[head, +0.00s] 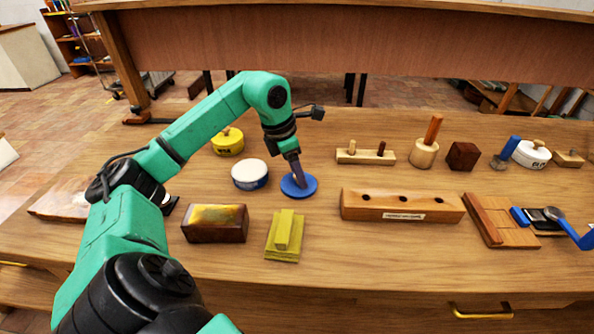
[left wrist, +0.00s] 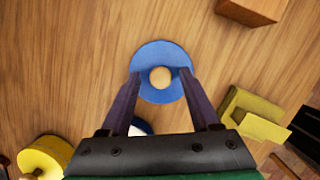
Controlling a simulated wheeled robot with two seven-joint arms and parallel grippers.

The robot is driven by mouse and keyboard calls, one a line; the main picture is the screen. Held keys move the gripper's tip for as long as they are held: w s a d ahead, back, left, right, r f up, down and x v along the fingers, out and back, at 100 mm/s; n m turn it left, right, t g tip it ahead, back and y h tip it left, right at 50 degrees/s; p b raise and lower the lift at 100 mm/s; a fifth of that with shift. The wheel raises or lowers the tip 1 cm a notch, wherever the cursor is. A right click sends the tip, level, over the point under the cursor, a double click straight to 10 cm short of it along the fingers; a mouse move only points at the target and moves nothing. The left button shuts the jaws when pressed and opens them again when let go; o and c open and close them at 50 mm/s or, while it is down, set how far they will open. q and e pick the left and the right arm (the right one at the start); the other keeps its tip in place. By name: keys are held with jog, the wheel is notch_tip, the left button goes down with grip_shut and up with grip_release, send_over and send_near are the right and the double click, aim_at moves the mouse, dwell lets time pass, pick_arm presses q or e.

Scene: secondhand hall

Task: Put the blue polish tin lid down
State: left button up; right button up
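The blue polish tin lid (head: 311,187) is a round blue disc with a pale wooden knob, lying flat on the wooden table as far as I can tell. My left gripper (head: 297,184) points down over it. In the left wrist view the lid (left wrist: 160,53) shows between the fingertips of my left gripper (left wrist: 159,76). The fingers stand on either side of the knob (left wrist: 160,77) with a visible gap at each side. A blue tin with a white top (head: 250,175) stands just left of the lid. My right gripper is not in view.
A yellow lidded tin (head: 228,142) stands behind left. A brown block (head: 215,223) and a yellow stepped block (head: 284,236) lie in front. A wooden block with holes (head: 402,205) is to the right. Bare table lies behind the lid.

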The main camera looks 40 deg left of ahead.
aim_at(285, 186)
pick_arm(q)
jog(key=shift+r, duration=0.35)
jog(key=p+v, duration=0.2)
jog(key=v, duration=0.9)
jog(key=shift+r, duration=0.3)
